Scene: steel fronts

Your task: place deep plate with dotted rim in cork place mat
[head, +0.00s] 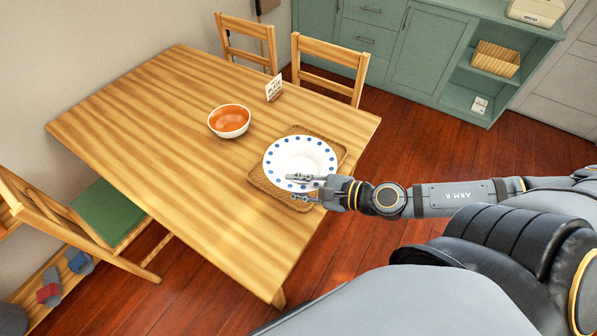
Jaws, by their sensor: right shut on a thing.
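The deep plate with dotted rim (299,152) is white with blue dots around its rim. It is upright and over the cork place mat (261,182), which shows around it on several sides. I cannot tell whether the plate touches the mat or is held just above it. My right gripper (304,187) reaches in from the right and is shut on the near edge of the plate. The gripper hides part of the plate's near rim and of the mat. My left gripper is not in view.
The mat lies near the right edge of the wooden table (180,120). An orange-brown bowl (230,121) stands left of the plate, and a small white card (273,87) stands behind. Wooden chairs (329,66) surround the table. The table's left part is clear.

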